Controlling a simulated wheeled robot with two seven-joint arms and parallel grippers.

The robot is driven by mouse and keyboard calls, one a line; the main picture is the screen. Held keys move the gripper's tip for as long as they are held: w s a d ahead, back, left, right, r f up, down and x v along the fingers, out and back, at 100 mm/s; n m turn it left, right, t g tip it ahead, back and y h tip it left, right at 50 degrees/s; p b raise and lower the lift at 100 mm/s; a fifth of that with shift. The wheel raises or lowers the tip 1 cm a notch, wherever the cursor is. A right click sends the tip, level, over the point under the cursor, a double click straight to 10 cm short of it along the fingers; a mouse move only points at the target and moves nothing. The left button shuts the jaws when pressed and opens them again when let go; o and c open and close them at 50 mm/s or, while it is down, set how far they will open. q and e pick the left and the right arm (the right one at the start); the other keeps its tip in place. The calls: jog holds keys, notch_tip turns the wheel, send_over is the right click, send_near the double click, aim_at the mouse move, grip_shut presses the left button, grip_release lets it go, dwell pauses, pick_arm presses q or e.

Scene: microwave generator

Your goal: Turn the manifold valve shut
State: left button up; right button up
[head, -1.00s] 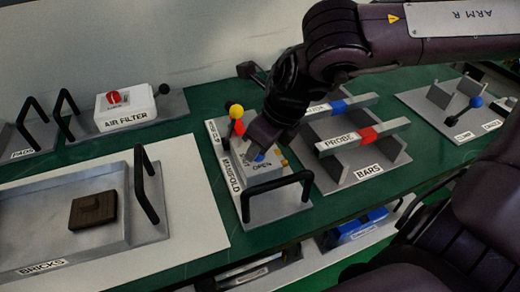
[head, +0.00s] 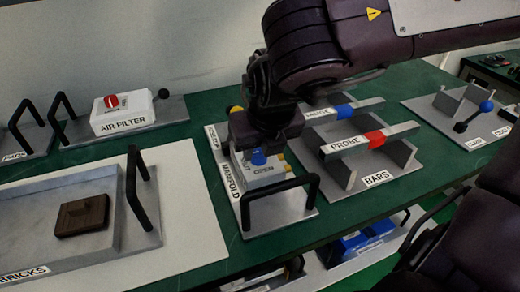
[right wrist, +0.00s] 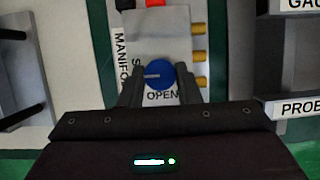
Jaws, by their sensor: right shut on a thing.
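The manifold (head: 262,178) is a light grey block on a metal plate with a black handle in front. Its blue valve knob (head: 259,157) shows below my right gripper (head: 262,150). In the right wrist view the knob (right wrist: 160,74) sits between the two fingers of my right gripper (right wrist: 159,82), which are shut on it from both sides. A pale line on the knob points left, toward lettering partly hidden by the left finger. The word OPEN (right wrist: 162,96) lies below the knob. My left gripper is not in view.
The manifold's black handle (head: 282,198) stands just in front. The bars rack (head: 365,150) is close on the right, with red and blue bands. The brick tray (head: 75,215) is at left, and the air filter (head: 123,112) behind it. Brass fittings (right wrist: 200,55) line the block's right side.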

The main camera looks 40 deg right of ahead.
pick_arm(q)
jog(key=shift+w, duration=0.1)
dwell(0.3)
pick_arm(e)
jog(key=o, duration=1)
jog(key=shift+r, duration=0.1)
jog(key=shift+r, duration=0.3)
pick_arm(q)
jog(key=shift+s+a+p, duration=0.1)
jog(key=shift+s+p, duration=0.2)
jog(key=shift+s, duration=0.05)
pick_arm(e)
jog(key=shift+v, duration=3.55)
